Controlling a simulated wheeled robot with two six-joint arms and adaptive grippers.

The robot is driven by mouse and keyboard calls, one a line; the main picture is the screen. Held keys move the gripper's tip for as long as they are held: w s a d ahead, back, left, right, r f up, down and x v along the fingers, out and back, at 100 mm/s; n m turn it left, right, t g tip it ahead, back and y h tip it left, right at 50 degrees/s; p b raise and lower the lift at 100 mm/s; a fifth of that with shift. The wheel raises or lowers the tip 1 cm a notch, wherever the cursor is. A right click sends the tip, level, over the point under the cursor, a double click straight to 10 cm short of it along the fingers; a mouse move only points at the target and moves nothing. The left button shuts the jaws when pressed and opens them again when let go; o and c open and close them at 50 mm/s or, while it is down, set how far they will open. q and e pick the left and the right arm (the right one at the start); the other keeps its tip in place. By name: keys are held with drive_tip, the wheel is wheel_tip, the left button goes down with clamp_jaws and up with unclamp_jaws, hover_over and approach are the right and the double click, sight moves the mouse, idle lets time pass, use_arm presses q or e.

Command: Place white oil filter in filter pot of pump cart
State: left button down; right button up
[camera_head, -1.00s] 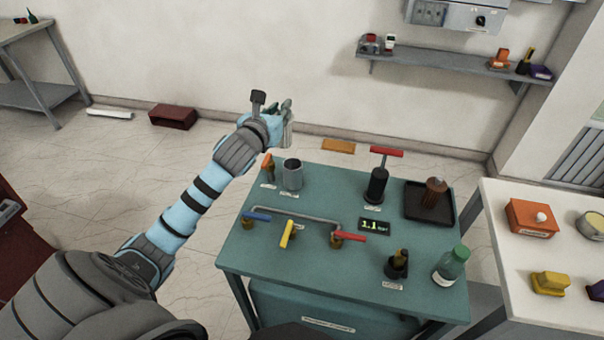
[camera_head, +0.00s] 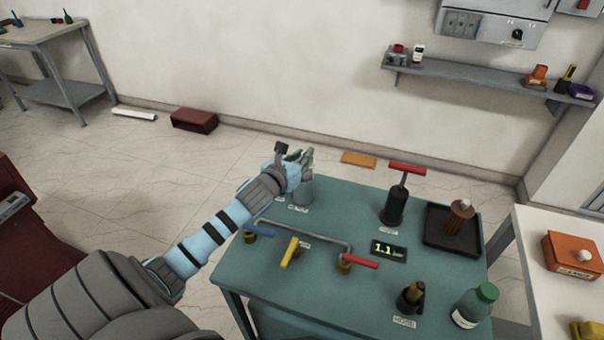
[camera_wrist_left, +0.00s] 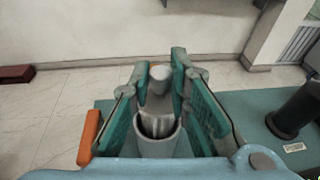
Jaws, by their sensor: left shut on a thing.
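My left gripper (camera_head: 303,160) is shut on the white oil filter (camera_wrist_left: 159,78), which shows between the two green fingers (camera_wrist_left: 158,90) in the left wrist view. In the head view the hand largely hides the filter. The grey filter pot (camera_head: 301,190) stands at the far left corner of the teal pump cart (camera_head: 330,300). It also shows in the left wrist view (camera_wrist_left: 157,147), below the fingers. The filter is at the pot's mouth; I cannot tell how far its lower end is inside. My right gripper is not in view.
The orange handle (camera_wrist_left: 90,138) stands beside the pot. A black pump with a red T-handle (camera_head: 396,205), a black tray (camera_head: 440,238), colored valves and a green-capped bottle (camera_head: 474,308) are on the cart. A white table (camera_head: 535,245) stands to the right.

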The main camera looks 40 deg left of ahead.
use_arm(q)
drive_tip(key=f, duration=0.2)
drive_tip(key=f+b, duration=0.1)
drive_tip(key=f, duration=0.1)
drive_tip(key=shift+s+f, duration=0.1)
drive_tip(key=shift+s, duration=0.2)
drive_tip(key=shift+w, duration=0.1)
drive_tip(key=shift+f, duration=0.2)
drive_tip(key=c, duration=1.5)
unclamp_jaws()
drive_tip(key=shift+r, duration=0.1)
drive_tip(key=shift+r, duration=0.15)
